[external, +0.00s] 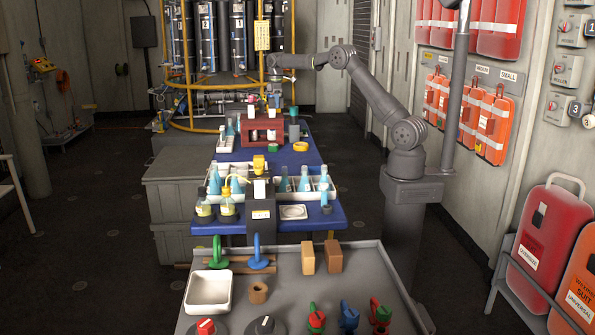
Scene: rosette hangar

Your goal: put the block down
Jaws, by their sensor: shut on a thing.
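My gripper (275,92) is at the far end of the blue bench, pointing down above the dark red rack (262,130). It is small and far off here, and it is shut on the block. The held block is too small to make out clearly against the rack and the clutter behind. Two other upright blocks, one tan (308,258) and one browner (333,256), stand side by side on the grey front table (375,290), far from my gripper.
Blue flasks (284,180) stand in white trays mid-bench. A yellow ring (301,147) and a green-grey cylinder (294,132) are right of the rack. A white tray (208,305), hooks and valves occupy the front table.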

